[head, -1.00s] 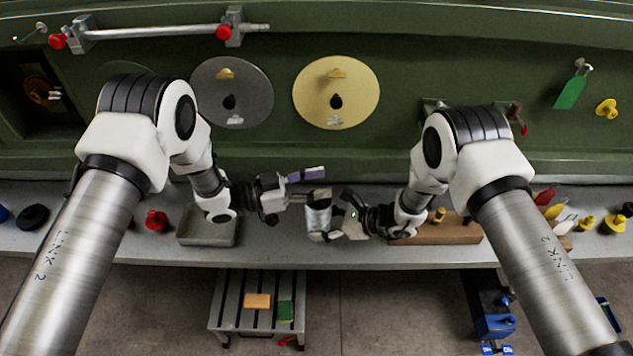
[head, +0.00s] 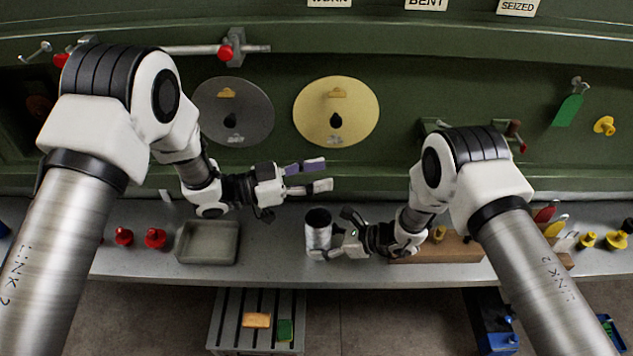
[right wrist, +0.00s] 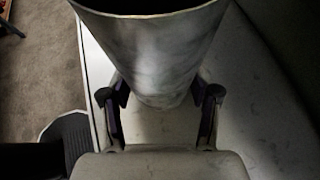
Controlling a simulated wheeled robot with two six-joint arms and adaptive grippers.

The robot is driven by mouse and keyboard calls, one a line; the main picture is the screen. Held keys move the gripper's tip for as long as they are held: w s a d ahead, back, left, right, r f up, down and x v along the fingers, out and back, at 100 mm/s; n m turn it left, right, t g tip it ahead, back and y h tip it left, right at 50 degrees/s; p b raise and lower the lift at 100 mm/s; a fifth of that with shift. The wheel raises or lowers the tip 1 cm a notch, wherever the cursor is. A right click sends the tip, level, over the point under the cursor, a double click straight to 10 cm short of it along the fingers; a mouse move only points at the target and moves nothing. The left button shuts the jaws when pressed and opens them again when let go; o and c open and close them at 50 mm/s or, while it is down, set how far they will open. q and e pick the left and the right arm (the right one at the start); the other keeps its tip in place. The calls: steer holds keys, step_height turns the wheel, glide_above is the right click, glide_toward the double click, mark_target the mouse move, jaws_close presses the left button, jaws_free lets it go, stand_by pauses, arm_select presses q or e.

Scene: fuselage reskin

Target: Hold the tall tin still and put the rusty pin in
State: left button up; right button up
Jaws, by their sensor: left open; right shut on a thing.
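The tall tin (head: 318,232) is a grey metal cylinder standing upright on the bench, with its open top facing up and its inside dark. My right gripper (head: 332,239) is shut on the tin from the right. In the right wrist view the tin (right wrist: 150,55) sits between both fingers of the right gripper (right wrist: 160,100). My left gripper (head: 312,176) is open and empty, above and behind the tin, clear of its rim. I cannot make out the rusty pin; the inside of the tin is too dark to tell what it holds.
A grey tray (head: 208,243) lies left of the tin, with red pieces (head: 155,238) beyond it. A wooden block (head: 440,248) stands to the right, behind my right arm. The green fuselage wall (head: 430,90) with a grey and a yellow disc (head: 350,95) rises behind the bench.

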steer(key=o, duration=0.9)
steer(key=v, duration=1.2)
steer(key=shift+d, duration=0.1)
steer(key=shift+f, duration=0.15)
